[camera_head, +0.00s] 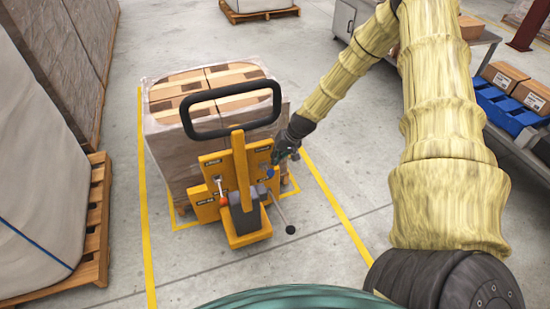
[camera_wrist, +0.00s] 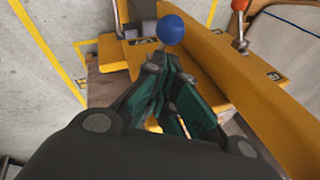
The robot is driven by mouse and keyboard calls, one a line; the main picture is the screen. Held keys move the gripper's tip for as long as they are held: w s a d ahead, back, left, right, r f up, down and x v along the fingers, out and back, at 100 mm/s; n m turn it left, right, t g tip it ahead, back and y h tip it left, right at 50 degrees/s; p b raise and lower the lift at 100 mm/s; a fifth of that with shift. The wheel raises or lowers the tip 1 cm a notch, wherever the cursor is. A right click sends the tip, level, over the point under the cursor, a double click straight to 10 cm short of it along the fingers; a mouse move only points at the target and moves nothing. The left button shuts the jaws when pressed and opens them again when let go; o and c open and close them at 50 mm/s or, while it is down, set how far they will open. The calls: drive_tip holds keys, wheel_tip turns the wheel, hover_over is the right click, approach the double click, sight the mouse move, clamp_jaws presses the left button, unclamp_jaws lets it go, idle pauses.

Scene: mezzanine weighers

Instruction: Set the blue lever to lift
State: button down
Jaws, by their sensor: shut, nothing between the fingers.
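The blue lever's round knob (camera_head: 268,171) sits on the right side of the yellow control panel (camera_head: 213,181) of a pallet truck. In the wrist view the blue knob (camera_wrist: 171,29) is just beyond my fingertips, with a gap showing between. My gripper (camera_head: 281,155) is at the panel's right edge, close above and right of the knob. In the wrist view my gripper (camera_wrist: 170,72) has dark green fingers, shut and empty. The lever's shaft is mostly hidden, and the small panel labels are too blurred to read surely.
A red-knobbed lever (camera_head: 223,201) is on the panel's left, and a black-knobbed lever (camera_head: 290,229) sticks out low right. The black loop handle (camera_head: 231,111) rises above the panel. A wrapped pallet load (camera_head: 165,150) stands behind. Floor to the right is clear before a steel bench (camera_head: 515,145).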

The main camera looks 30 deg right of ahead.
drive_tip(key=shift+s+a+f, duration=0.15)
drive_tip(key=shift+a+f, duration=0.15)
drive_tip(key=shift+f, duration=0.1)
drive_tip(key=shift+s+f, duration=0.1)
drive_tip(key=shift+f, duration=0.05)
drive_tip(key=shift+s+t+b, duration=0.25)
drive_tip(key=shift+t+b, duration=0.05)
drive_tip(key=shift+b, duration=0.5)
